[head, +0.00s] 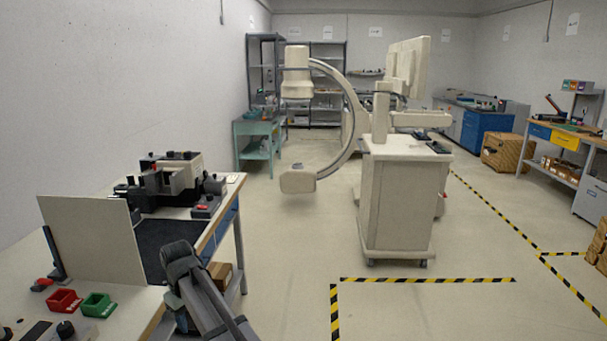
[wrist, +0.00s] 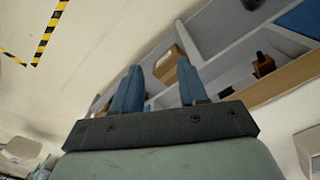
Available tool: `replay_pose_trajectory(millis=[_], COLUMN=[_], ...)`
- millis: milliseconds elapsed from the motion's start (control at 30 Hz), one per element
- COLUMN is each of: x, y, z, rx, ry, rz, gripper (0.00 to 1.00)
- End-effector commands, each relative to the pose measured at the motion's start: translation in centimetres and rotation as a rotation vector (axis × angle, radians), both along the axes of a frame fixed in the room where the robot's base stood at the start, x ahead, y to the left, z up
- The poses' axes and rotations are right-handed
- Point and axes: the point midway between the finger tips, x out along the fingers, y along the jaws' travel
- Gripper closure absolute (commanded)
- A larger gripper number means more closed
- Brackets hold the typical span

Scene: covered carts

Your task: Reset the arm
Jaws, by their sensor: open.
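My gripper (wrist: 160,82) shows in the wrist view with its two blue fingers apart and nothing between them. Beyond the fingers are the grey lower shelf and wooden edge of the workbench (wrist: 262,88), seen at a slant. In the head view my grey arm (head: 195,290) is folded beside the front right edge of the workbench (head: 120,312). The gripper itself cannot be made out in the head view.
A cardboard box (head: 220,275) sits under the bench. On the bench are an upright pale panel (head: 92,238), a red bin (head: 64,300), a green bin (head: 97,305) and a dark machine (head: 168,185). A C-arm cart (head: 398,210) stands ahead. Floor between is clear.

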Motion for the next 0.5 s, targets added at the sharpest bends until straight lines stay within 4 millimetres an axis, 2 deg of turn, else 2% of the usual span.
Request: replay_pose_trajectory(millis=[33,233,500], x=[0.6,3.1,3.7], y=[-2.9,-12.3,-24.8], z=[-1.7,-7.2,-13.8], rx=[-0.002,-0.002,-0.001], ry=[0.002,0.003,0.002], rz=[-0.045,-0.215,-0.445], gripper=[0.57,0.57,0.57])
